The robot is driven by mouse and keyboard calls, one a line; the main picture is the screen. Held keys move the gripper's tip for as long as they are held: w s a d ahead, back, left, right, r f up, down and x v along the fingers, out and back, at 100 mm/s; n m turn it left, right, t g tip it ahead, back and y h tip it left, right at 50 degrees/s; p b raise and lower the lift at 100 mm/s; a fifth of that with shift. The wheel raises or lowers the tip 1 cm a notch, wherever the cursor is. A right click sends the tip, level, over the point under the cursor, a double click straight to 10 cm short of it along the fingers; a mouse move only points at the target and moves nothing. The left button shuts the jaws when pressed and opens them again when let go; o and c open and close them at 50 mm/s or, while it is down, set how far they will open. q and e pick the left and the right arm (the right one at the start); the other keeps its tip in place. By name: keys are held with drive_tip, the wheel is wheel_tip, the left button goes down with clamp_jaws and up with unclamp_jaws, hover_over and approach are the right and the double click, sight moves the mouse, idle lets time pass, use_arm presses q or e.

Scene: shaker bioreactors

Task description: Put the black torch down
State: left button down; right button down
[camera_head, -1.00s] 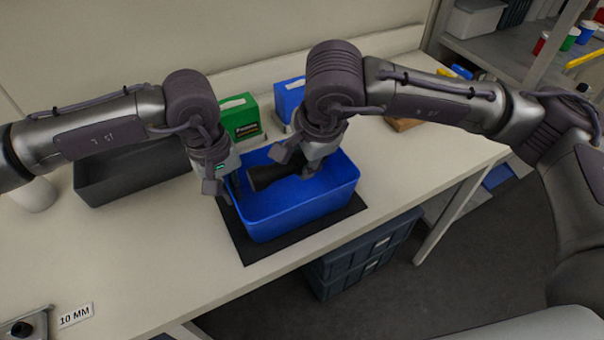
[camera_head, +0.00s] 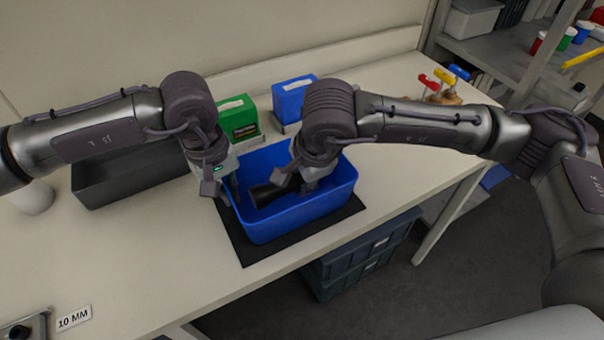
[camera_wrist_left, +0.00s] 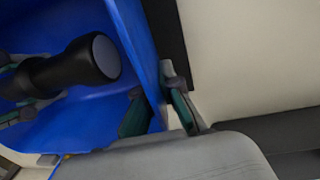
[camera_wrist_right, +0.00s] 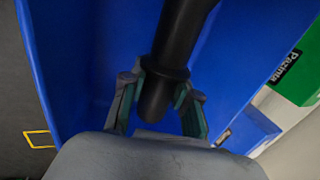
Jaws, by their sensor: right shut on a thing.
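The black torch (camera_head: 264,194) is low inside the blue bin (camera_head: 305,214), lying roughly sideways. My right gripper (camera_head: 291,186) reaches down into the bin and is shut on the torch. The right wrist view shows both fingers around the torch's barrel (camera_wrist_right: 172,50). The left wrist view shows the torch's wide round end (camera_wrist_left: 104,56). Whether the torch touches the bin floor is not clear. My left gripper (camera_head: 226,190) is at the bin's left wall, its fingers (camera_wrist_left: 158,108) apart, one on each side of the wall.
The bin stands on a black mat (camera_head: 244,250) on the pale bench. A dark grey tray (camera_head: 130,182) is at left. A green box (camera_head: 240,124) and a blue box (camera_head: 291,100) stand behind. Open bench lies in front, near a "10 MM" label (camera_head: 74,317).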

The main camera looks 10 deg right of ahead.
drive_tip(key=c, duration=0.9)
unclamp_jaws()
drive_tip(key=shift+f, duration=0.1)
drive_tip(key=shift+o, duration=0.2)
drive_tip(key=v, duration=1.3)
drive_tip(key=shift+w, duration=0.15)
use_arm(q)
drive_tip(key=c, duration=1.2)
unclamp_jaws()
drive_tip(key=shift+c, duration=0.2)
